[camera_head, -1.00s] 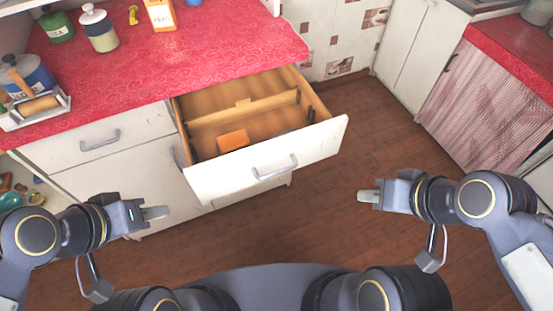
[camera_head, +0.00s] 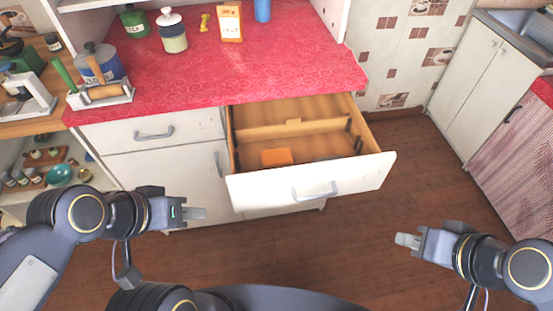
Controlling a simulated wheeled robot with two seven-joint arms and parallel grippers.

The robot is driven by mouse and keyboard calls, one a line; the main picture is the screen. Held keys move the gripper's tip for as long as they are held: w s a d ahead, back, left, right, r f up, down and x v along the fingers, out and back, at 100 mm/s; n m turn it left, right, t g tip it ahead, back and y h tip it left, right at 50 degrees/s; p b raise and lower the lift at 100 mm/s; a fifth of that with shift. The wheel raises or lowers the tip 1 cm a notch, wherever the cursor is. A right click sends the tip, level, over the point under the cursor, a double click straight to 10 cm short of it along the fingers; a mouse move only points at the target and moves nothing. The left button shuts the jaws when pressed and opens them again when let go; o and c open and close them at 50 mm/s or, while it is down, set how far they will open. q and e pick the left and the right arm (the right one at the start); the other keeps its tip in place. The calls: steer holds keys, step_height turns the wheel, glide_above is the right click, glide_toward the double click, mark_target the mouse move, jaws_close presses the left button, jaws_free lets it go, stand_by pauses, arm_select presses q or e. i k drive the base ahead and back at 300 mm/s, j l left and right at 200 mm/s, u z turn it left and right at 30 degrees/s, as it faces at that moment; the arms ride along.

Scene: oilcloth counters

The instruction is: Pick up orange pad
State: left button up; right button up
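The orange pad (camera_head: 277,157) lies flat inside the open wooden drawer (camera_head: 325,146), in its front compartment near the left side and close to the white front panel. My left gripper (camera_head: 204,214) is left of and below the drawer front, apart from it and holding nothing that I can see. My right gripper (camera_head: 400,240) is over the floor, right of and below the drawer front, also apart from it. Both grippers are seen side-on, so the gap between the fingers cannot be made out.
The red counter (camera_head: 290,50) above the drawer holds jars, a box (camera_head: 229,22), a blue cup (camera_head: 262,10) and a rack with a rolling pin (camera_head: 105,91). The drawer's front panel (camera_head: 330,183) sticks out over the brown floor (camera_head: 420,180). Open floor lies to the right.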

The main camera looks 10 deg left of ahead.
mark_target(275, 158)
steer(key=i+j, duration=0.15)
steer(key=j, duration=0.3)
steer(key=i+j, duration=0.1)
steer(key=j, duration=0.35)
steer(key=i+j+z, duration=0.1)
steer(key=j, duration=0.3)
steer(key=i+j, duration=0.15)
steer(key=j, duration=0.3)
